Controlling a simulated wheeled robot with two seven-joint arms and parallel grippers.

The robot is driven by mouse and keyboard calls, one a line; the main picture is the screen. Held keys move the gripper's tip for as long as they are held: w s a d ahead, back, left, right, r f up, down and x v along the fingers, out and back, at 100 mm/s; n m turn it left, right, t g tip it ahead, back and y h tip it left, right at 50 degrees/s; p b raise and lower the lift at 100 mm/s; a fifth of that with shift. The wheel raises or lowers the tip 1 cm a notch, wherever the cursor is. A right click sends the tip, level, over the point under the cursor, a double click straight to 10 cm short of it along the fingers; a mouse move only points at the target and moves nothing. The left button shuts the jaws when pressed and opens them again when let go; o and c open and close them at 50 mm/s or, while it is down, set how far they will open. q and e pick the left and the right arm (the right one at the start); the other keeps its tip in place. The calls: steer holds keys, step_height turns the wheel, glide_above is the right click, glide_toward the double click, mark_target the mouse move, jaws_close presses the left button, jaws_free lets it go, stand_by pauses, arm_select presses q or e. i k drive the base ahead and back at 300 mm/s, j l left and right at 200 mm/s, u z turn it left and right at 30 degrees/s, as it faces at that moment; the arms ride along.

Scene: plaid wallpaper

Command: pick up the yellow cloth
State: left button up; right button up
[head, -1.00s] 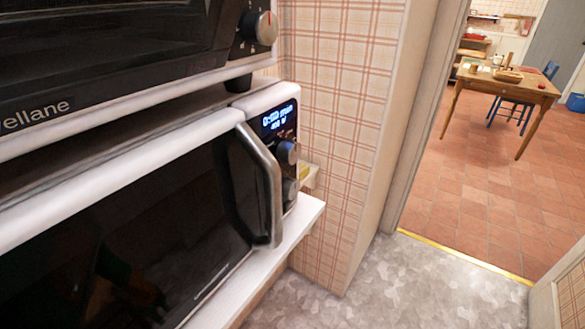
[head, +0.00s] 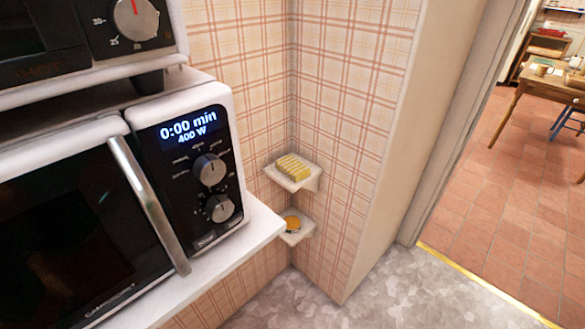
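A folded yellow cloth (head: 293,167), or something striped that looks like one, lies on the upper small white corner shelf (head: 285,181) in the wall corner, right of the microwave. A round orange-yellow item (head: 291,223) sits on the lower corner shelf (head: 298,236); I cannot tell what it is. Neither of my grippers shows in the head view.
A microwave (head: 208,135) stands on a white counter (head: 255,229) at the left, with another oven (head: 60,35) above it. The counter edge lies close to the shelves. The grey floor (head: 380,285) is clear. A doorway at the right leads to a wooden table (head: 550,84).

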mark_target(291, 167)
steer(key=z, duration=4.95)
steer(key=u, duration=4.95)
steer(key=i+l+u, duration=0.1)
steer(key=i+l, duration=0.45)
steer(key=l, duration=0.2)
steer(key=i+l+u, duration=0.25)
steer(key=i+l, duration=0.25)
steer(key=l, duration=0.25)
steer(key=i+l+u, duration=0.1)
steer(key=l, duration=0.35)
steer(key=i, duration=0.1)
